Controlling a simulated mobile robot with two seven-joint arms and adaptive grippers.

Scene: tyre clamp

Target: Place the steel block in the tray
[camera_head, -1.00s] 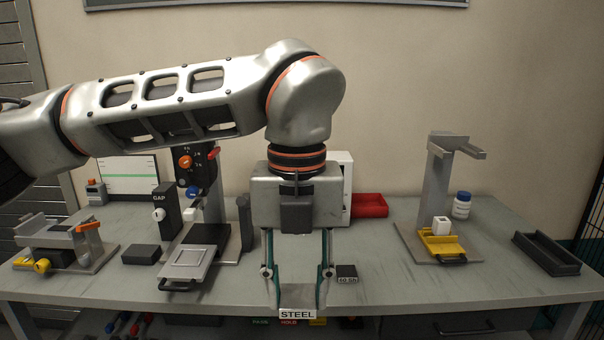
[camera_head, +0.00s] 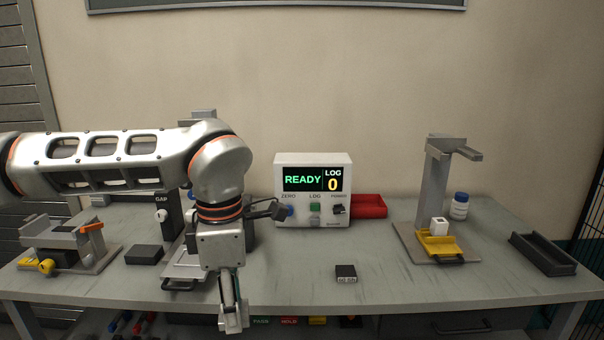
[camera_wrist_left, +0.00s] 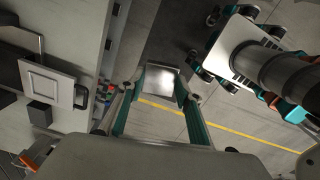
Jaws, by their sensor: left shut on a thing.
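The steel block (camera_head: 234,323) is between the fingertips of my left gripper (camera_head: 232,312), which is shut on it at the front edge of the table. In the left wrist view the block (camera_wrist_left: 156,78) shows a plain grey face between the teal fingers, with floor behind it. A silver tray with a black handle (camera_head: 181,271) lies on the table behind my left gripper, partly hidden by it. The tray also shows in the left wrist view (camera_wrist_left: 50,82), left of the gripper and apart from the block. My right gripper is not in view.
A black block (camera_head: 346,272) lies mid-table. A display box (camera_head: 313,215) reads READY, LOG 0. A red bin (camera_head: 369,206), a yellow tray (camera_head: 452,246) under a grey stand and a black tray (camera_head: 545,253) are further right.

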